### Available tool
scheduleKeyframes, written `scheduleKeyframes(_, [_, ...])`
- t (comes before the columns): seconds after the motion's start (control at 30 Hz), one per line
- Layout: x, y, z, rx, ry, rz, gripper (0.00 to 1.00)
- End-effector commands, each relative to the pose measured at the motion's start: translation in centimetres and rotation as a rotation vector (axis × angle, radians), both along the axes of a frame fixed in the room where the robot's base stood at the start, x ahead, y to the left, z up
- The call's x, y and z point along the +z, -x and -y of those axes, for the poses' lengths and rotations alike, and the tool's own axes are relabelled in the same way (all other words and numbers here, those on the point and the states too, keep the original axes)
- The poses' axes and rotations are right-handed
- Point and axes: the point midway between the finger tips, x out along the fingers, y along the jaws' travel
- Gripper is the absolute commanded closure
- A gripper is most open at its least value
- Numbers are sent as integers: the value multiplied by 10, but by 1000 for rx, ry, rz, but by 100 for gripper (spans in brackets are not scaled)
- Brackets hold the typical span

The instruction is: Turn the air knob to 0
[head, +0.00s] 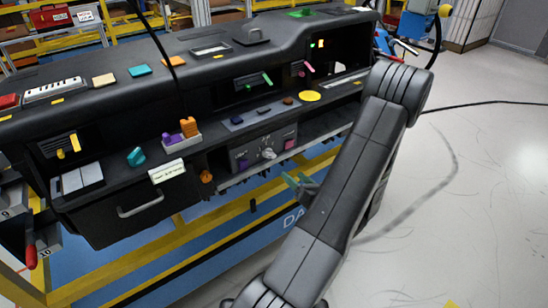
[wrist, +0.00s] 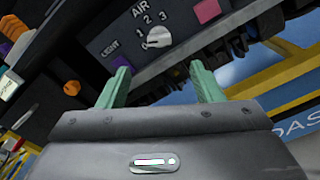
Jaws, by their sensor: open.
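The air knob (wrist: 158,38) is a small white knob on a dark panel (wrist: 120,40) in the wrist view. The knob's exact pointing is hard to read. In the head view the knob (head: 268,154) sits on the lower middle panel of the dashboard. My gripper (wrist: 162,84) has two green fingers, open and empty, apart from the knob. The knob appears between and beyond the fingertips. In the head view my gripper (head: 302,182) is partly hidden by my arm, in front of the panel.
A purple square (wrist: 103,47) labelled LIGHT and a pink square (wrist: 207,10) flank the knob. A dark slatted ledge (head: 250,175) runs below the panel. An orange knob (head: 206,176) and a drawer with a grey handle (head: 140,204) are to the left. Open floor (head: 470,200) lies right.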

Motion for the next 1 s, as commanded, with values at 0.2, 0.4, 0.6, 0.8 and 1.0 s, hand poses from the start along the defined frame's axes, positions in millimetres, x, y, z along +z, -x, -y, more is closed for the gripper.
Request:
scheduleKeyframes(0.2, [2,-32,-26,7,2,1,40])
scheduleKeyframes(0.4, [2,-64,-49,8,2,0,40])
scheduleKeyframes(0.6, [1,-88,-66,5,3,1,40])
scheduleKeyframes(0.8, [1,-98,-73,3,1,0,40])
scheduleKeyframes(1.0, [0,-98,-73,3,2,1,40])
